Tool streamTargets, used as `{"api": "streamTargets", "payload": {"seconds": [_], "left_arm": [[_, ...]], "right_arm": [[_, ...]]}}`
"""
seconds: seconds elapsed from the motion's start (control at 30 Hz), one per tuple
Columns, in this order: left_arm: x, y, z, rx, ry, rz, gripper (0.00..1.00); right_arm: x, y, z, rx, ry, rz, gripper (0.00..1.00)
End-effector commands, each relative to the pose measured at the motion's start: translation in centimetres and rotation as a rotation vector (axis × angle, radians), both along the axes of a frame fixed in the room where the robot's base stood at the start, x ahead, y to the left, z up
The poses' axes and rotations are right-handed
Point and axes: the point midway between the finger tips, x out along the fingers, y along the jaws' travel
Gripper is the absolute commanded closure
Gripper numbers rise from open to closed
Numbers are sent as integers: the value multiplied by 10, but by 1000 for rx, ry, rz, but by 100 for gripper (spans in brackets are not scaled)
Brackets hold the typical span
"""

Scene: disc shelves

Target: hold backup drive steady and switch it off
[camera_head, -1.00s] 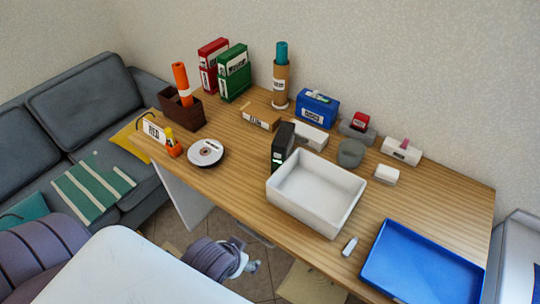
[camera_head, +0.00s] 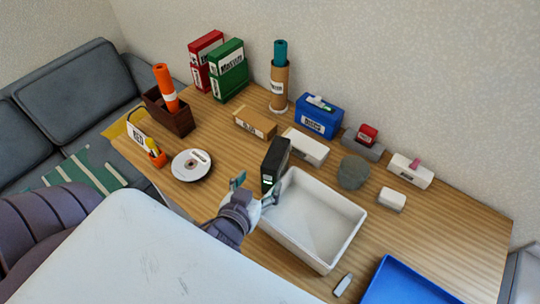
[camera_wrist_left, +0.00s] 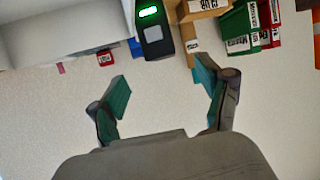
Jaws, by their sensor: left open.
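The backup drive is taken to be the upright black box (camera_head: 275,162) with a small green light low on its front, standing on the desk at the left corner of the white tray. In the left wrist view the black drive (camera_wrist_left: 155,32) appears upside down at the top, its green light lit. My left gripper (camera_head: 254,188) is just in front of the drive, open and empty, its teal fingertips spread. In the wrist view the open fingers (camera_wrist_left: 163,88) are apart from the drive. The drive's switch cannot be made out. My right gripper is not in view.
The white tray (camera_head: 314,254) stands right beside the drive and gripper. A disc stack (camera_head: 191,165) lies to the left. A cardboard box (camera_head: 255,123) and a white box (camera_head: 306,147) stand behind. A blue tray (camera_head: 410,287) is at the front right.

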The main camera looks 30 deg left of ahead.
Motion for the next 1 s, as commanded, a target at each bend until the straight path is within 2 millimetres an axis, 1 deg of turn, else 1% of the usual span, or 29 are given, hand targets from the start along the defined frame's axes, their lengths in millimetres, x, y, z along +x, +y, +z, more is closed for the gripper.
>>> {"api": "streamTargets", "payload": {"seconds": [0.03, 0.1, 0.2, 0.3, 0.4, 0.6, 0.63, 0.8, 1.0], "left_arm": [[6, 1, 0, 2, -2, -1, 23], [16, 3, -3, 3, -3, -2, 23], [34, 5, -11, 3, -3, -1, 23], [52, 9, -18, 4, -1, -2, 23], [70, 12, -26, 3, -1, 0, 23], [100, 17, -40, 3, 0, 0, 23], [104, 17, -42, 2, 1, -1, 23], [116, 19, -48, 2, 1, 0, 23], [119, 20, -50, 1, 2, 0, 23]], "right_arm": [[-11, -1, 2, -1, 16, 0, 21], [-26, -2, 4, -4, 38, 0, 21], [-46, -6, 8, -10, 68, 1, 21], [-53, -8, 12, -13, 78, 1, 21], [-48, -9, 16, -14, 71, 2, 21], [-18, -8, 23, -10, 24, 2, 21], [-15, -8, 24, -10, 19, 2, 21], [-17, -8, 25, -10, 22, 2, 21], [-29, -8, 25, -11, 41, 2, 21]]}}
